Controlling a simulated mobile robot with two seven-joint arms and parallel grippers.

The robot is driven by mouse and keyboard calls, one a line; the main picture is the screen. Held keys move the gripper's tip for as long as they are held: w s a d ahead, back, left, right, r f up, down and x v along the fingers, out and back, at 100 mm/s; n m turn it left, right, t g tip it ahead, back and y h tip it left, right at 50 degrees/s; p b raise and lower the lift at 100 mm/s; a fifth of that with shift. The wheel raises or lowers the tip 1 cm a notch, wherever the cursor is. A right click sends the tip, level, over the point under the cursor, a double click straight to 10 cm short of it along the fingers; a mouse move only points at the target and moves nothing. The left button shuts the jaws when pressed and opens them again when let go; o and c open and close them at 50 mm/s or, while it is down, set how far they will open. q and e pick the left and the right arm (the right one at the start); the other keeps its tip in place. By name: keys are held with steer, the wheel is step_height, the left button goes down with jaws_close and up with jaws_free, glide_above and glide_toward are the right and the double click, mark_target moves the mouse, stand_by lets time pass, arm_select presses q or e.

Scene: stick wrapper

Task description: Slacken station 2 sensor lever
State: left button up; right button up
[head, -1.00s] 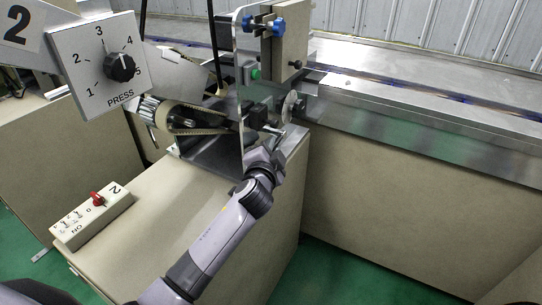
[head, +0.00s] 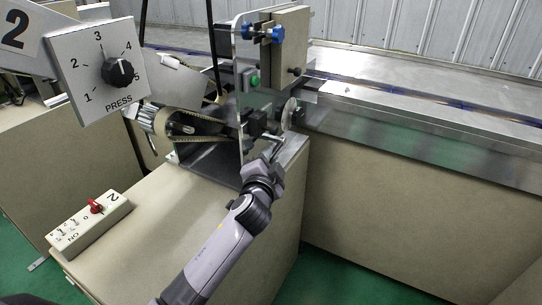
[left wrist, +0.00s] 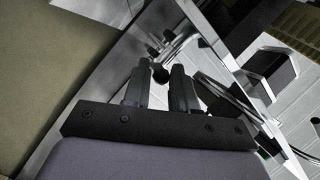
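The station 2 machine stands at the centre of the head view, behind a clear upright panel (head: 240,95). My left gripper (head: 269,158) is at the machine's front right corner, just below a small bent metal rod that looks like the sensor lever (head: 276,139). In the left wrist view my left gripper (left wrist: 160,72) has its two fingers apart. A round black knob (left wrist: 160,75), apparently the lever's end, sits between the fingertips; I cannot tell whether either finger touches it. My right gripper is not in view.
A PRESS dial panel (head: 97,70) marked 2 is at the upper left. A switch box (head: 90,222) with a red knob lies on the beige cabinet top (head: 165,235). A disc (head: 289,114) stands close above the gripper. A long metal conveyor (head: 430,115) runs right.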

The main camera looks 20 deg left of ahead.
arm_select(q)
steer(key=shift+s+d+r, duration=0.1)
steer(key=shift+s+d, duration=0.05)
steer(key=shift+s, duration=0.75)
steer(key=shift+s+d+r, duration=0.1)
steer(key=shift+s, duration=0.8)
steer(key=shift+s+d+r, duration=0.1)
steer(key=shift+s+d, duration=0.05)
steer(key=shift+s, duration=0.75)
steer(key=shift+c, duration=1.2)
steer(key=shift+a+r, duration=0.1)
steer(key=shift+r, duration=0.15)
jaws_close()
steer(key=s+r+n+g+h+p, duration=0.35)
steer(key=s+r+n+p, duration=0.4)
steer(key=r, duration=0.25)
steer(key=w+a+f, duration=0.1)
steer(key=w+f, duration=0.7)
steer(key=w, duration=0.2)
steer(key=shift+w+f+m+y, duration=0.15)
steer(key=shift+f+m+y, duration=0.15)
steer(key=shift+m+y, duration=0.05)
